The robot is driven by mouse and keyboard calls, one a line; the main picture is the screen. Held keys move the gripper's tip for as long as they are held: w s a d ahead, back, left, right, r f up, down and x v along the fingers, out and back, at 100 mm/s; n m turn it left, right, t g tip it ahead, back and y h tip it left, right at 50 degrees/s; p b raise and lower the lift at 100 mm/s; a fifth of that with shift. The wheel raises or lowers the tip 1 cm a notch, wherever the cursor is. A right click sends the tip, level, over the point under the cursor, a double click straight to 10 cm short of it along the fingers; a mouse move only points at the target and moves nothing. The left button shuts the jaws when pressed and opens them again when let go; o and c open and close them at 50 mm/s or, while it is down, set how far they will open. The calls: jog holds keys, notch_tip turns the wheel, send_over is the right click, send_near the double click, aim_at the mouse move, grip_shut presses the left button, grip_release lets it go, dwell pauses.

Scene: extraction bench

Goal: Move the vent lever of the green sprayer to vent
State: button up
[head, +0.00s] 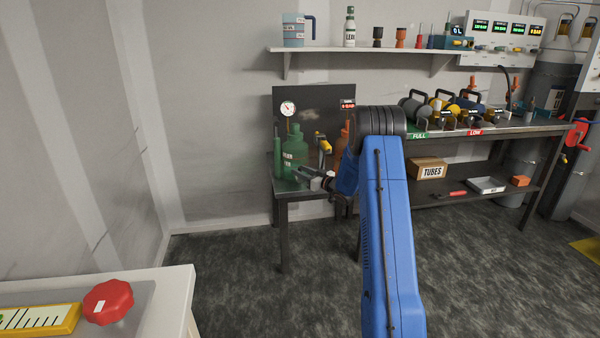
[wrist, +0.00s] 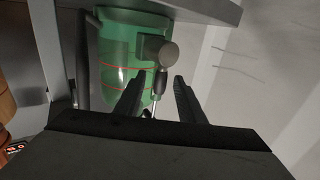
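The green sprayer (head: 295,150) stands on the small dark bench, below a dial gauge. In the wrist view its green tank (wrist: 122,50) carries red lines, with a grey round valve body (wrist: 157,48) in front. A thin metal vent lever (wrist: 158,84) extends from the valve towards my gripper. My gripper (wrist: 158,80) is open, one finger on each side of the lever in the picture. I cannot tell whether a finger touches it. In the head view my gripper (head: 308,178) is at the sprayer's lower front; the lever cannot be made out there.
A dark green cylinder (head: 277,158) stands left of the sprayer. A yellow-handled item (head: 323,142) and an orange vessel (head: 343,138) stand to its right. The long workbench (head: 500,131) holds several machines. A white table (head: 165,300) with a red knob is at the front left. The floor between is clear.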

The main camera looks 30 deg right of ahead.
jog(key=shift+w+a, duration=0.15)
jog(key=shift+w, duration=0.35)
grip_shut()
